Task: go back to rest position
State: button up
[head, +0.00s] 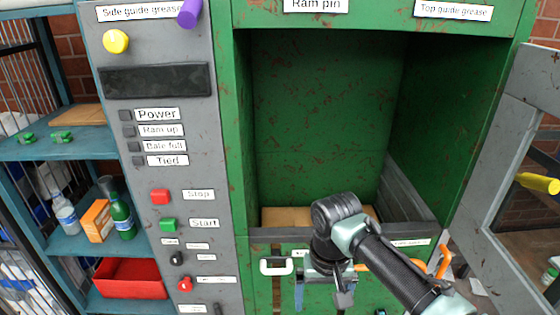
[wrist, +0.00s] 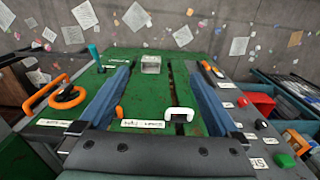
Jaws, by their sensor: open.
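My gripper (head: 325,293) hangs at the lower middle of the head view, in front of the green baler machine (head: 240,150) and below the edge of its open chamber. In the wrist view my gripper (wrist: 152,72) shows two blue-grey fingers spread wide apart, with nothing held between them. Beyond and between them lie the machine's green front panel (wrist: 145,90), a small clear block-like part (wrist: 151,64) and a white handle (wrist: 180,114). The white handle also shows left of my gripper in the head view (head: 276,266). My arm reaches in from the lower right.
The chamber is open, with a brown sheet (head: 285,216) at its bottom. A grey door (head: 510,150) stands open at right. An orange handle (head: 441,262) is near my arm. The grey control panel (head: 160,85) and blue shelves (head: 60,150) with bottles stand at left.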

jog(key=w+a+r+n+t+y+b, duration=0.2)
jog(key=w+a+r+n+t, duration=0.15)
jog(key=a, duration=0.75)
jog(key=w+a+r+n+t+y+b, duration=0.25)
jog(key=a+r, duration=0.25)
jog(key=a, duration=0.5)
jog(key=s+a+r+n+t+y+b, duration=0.1)
jog(key=a+r+t+y, duration=0.2)
jog(key=r, duration=0.5)
jog(key=a+r+t+y+b, duration=0.1)
jog(key=a+r+t+y, duration=0.15)
jog(key=a+r, duration=0.45)
jog(key=s+d+r+t+b, duration=0.1)
jog(key=s+d+r+t, duration=0.15)
jog(key=r, duration=0.35)
jog(key=s+d+r+t+b, duration=0.1)
jog(key=s+d+r+t, duration=0.15)
jog(key=r, duration=0.35)
jog(key=s+d+r+m+t+h+b, duration=0.1)
jog(key=s+d+r+m+t+h, duration=0.2)
jog(key=d, duration=0.6)
jog(key=s+d+r+m+t+h+b, duration=0.2)
jog(key=s+d+r+m+t+h, duration=0.2)
jog(key=s+d+t+h, duration=0.3)
jog(key=s+d, duration=0.1)
jog(key=s, duration=0.2)
jog(key=shift+d+t, duration=0.35)
jog(key=shift+d, duration=0.05)
